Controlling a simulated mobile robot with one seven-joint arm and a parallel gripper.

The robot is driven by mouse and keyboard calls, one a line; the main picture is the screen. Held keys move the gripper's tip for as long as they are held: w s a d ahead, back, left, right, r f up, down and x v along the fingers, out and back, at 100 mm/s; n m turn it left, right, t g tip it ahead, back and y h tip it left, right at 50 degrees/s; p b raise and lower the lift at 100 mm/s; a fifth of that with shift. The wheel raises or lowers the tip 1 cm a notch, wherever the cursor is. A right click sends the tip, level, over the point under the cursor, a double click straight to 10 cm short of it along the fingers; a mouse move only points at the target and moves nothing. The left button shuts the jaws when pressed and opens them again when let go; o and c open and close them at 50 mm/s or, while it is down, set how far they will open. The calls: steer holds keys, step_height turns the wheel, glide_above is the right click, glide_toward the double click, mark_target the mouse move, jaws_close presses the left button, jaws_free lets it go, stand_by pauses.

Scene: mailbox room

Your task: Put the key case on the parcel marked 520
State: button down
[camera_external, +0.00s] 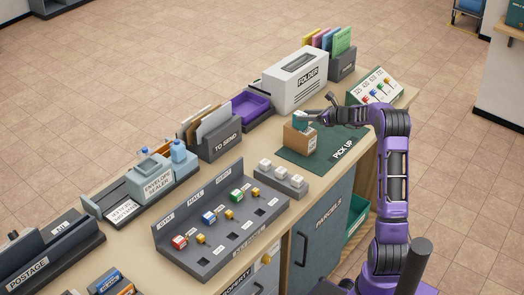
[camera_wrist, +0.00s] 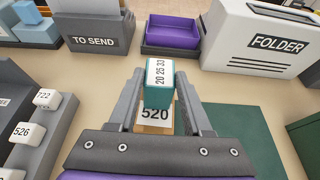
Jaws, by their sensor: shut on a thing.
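The key case (camera_wrist: 158,97) is a teal block with a white label reading 20 25 33. My gripper (camera_wrist: 160,90) is shut on it, one finger on each side. The parcel marked 520 (camera_wrist: 155,114) shows directly below and partly behind the case, its upper part hidden. In the external view the teal case (camera_external: 300,118) is at the top of the brown parcel (camera_external: 299,140), which stands on the green PICK UP mat (camera_external: 323,155). I cannot tell whether the case touches the parcel or hangs just above it.
A white FOLDER machine (camera_external: 293,80) and a purple tray (camera_external: 250,106) stand behind the parcel. A grey rack with several white numbered cubes (camera_external: 281,177) is to its left. A key stand (camera_external: 380,86) is at the right. The mat's front is clear.

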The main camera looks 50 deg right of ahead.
steer(key=shift+f, duration=0.15)
steer(key=shift+c, duration=1.7)
jaws_free()
steer(key=shift+r, duration=0.25)
steer(key=v, duration=1.2)
steer(key=shift+p, duration=0.45)
